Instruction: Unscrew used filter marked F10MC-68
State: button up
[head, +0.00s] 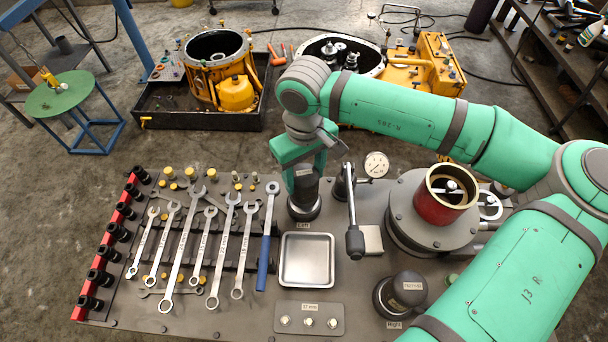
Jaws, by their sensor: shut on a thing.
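A dark cylindrical filter (305,187) stands upright on its round base at the plate marked "Left", in the middle of the bench. My gripper (305,172) comes down from above and is shut on its upper part, with a green finger on each side. A small label shows on this filter, but I cannot read it. A second dark filter (400,288) stands at the lower right by the plate marked "Right". It has a pale label too small to read surely, and nothing grips it.
An empty metal tray (307,260) lies in front. Several wrenches (200,235) lie left. A red-and-brass cylinder (445,195) stands right, near my arm.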

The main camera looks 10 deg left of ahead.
jog(key=shift+r, duration=1.4)
dwell(0.4)
jog(key=shift+r, duration=2.95)
